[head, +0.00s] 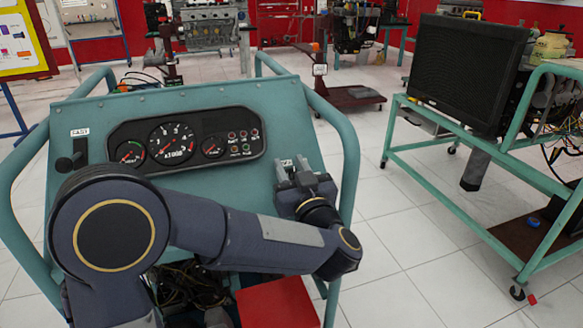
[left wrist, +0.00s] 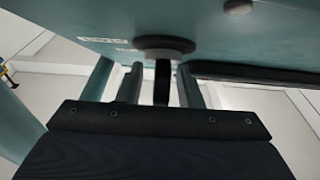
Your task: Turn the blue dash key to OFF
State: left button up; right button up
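The teal dash panel (head: 235,97) stands in front of me, with a gauge cluster in its middle. My left gripper (head: 299,172) is at the panel's right side and covers what lies behind it, so no blue key shows clearly in the head view. In the left wrist view, a dark upright bar (left wrist: 162,82) stands out from a round black base (left wrist: 163,50) on the panel. It looks like the key, but its blue colour does not show. My left gripper's fingers (left wrist: 160,90) are apart, one on each side of the bar, with gaps visible. My right gripper is not in view.
A black lever switch (head: 68,161) sits at the panel's left under a white label. Teal tubes (head: 337,135) frame the panel. A red block (head: 277,304) lies below my arm. A stand with a black radiator (head: 468,72) is at the right, with clear floor between.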

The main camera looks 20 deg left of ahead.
pick_arm(q)
jog(key=shift+s+d, duration=0.1)
jog(key=v, duration=0.7)
jog(key=shift+s+d+p, duration=0.15)
jog(key=shift+s+p, duration=0.1)
jog(key=shift+p, duration=0.05)
jog(key=shift+f, duration=0.15)
